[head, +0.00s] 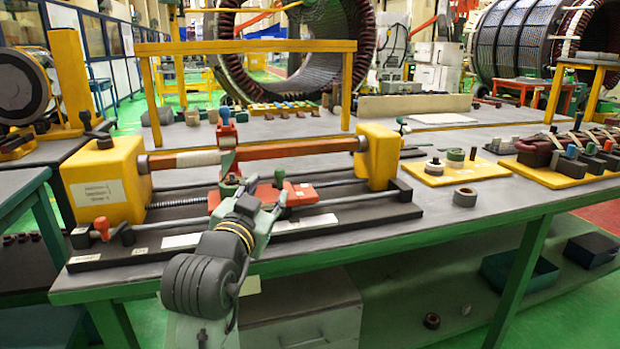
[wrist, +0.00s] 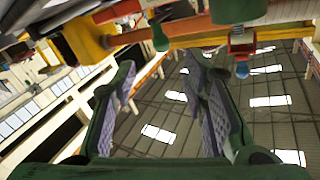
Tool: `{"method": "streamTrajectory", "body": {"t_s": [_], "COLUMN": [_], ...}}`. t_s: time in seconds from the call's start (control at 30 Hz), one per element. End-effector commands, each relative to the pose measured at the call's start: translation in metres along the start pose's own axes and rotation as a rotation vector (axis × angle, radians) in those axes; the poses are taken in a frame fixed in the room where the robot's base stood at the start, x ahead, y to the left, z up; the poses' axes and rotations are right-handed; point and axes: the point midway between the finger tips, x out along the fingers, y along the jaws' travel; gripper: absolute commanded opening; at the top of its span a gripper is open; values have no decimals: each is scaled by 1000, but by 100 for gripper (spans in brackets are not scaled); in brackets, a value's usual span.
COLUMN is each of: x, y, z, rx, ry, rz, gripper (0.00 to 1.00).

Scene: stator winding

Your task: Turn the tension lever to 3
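A small red-handled lever (head: 102,228) is at the base's front left. I cannot tell which is the tension lever, and no number marks are readable. A red bracket with a blue knob (head: 225,115) stands at the horizontal bar; a blue knob under a red bracket also shows in the wrist view (wrist: 242,70). My gripper (wrist: 165,90) has its fingers apart with nothing between them. In the head view, it is in front of the carriage, its fingertips partly hidden.
Yellow end blocks (head: 105,185) stand at both ends of the machine. To the right are a yellow board (head: 440,178) with tape rolls and a loose grey roll (head: 465,197). The green-edged bench (head: 520,205) has free room at right.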

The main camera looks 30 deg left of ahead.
Motion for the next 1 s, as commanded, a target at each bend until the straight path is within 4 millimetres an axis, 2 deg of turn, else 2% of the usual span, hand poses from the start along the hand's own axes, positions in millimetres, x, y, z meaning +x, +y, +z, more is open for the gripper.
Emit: {"method": "streamTrajectory", "body": {"t_s": [0.17,0.4,0.6,0.77,1.0], "x": [22,68,96,105,106], "y": [0,0,-1,0,0], "z": [-1,-2,-1,0,0], "rx": [-1,-1,-1,-1,0], "ry": [-4,-2,-2,0,0], "rz": [5,2,0,0,-1], "gripper": [40,40,40,40,40]}}
